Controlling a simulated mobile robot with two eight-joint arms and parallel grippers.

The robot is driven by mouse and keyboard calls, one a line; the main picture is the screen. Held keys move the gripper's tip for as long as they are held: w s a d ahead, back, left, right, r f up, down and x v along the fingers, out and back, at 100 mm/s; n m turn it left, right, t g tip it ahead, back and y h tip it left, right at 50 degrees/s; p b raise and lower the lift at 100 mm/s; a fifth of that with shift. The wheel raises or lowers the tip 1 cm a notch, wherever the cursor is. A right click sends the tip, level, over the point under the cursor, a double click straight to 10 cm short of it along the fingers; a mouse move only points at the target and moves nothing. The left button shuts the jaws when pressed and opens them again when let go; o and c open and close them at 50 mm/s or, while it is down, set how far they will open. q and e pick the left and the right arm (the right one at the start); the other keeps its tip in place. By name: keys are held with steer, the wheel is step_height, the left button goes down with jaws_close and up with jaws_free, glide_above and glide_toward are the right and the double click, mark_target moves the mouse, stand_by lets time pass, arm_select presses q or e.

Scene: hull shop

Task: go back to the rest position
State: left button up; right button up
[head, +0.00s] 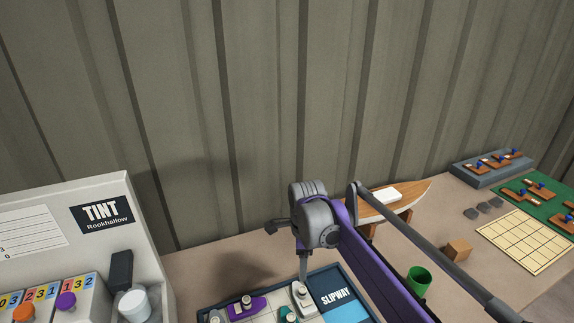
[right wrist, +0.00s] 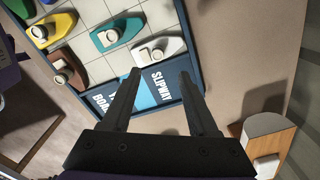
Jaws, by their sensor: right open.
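My right gripper (head: 288,255) hangs above the slipway tray (head: 345,293), with its arm coming in from the lower right. In the right wrist view its two fingers (right wrist: 160,75) are spread apart with nothing between them. Behind them lie the tray's blue SLIPWAY strip (right wrist: 160,88) and a white boat (right wrist: 165,48) just beyond the fingertips. I cannot tell the exact height of the fingers above the tray. My left gripper is not in view.
Small boats, such as a purple one (head: 247,306), stand on the tray. The TINT machine (head: 98,195) is at left. A wooden hull (head: 400,203), a green cup (head: 418,279), a wooden block (head: 458,250) and a grid board (head: 524,241) are at right. A corrugated wall (head: 270,100) closes the back.

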steer(key=s+d+r+n+t, duration=0.1)
steer(key=s+d+n, duration=0.35)
steer(key=s, duration=0.25)
steer(key=s+d+r+n+t, duration=0.1)
steer(key=s+d+n+t, duration=0.15)
steer(key=s+n, duration=0.3)
steer(key=s+d+f+n+t, duration=0.1)
steer(key=s+d+f+n, duration=0.1)
steer(key=s, duration=0.5)
steer(key=s+d+f+n+t, duration=0.1)
steer(key=s+d+f+n, duration=0.1)
steer(key=s+f+n, duration=0.2)
steer(key=s+n, duration=0.2)
steer(key=n, duration=0.1)
steer(key=shift+s+f+p, duration=0.3)
steer(key=shift+s+p, duration=0.05)
steer(key=shift+p, duration=0.05)
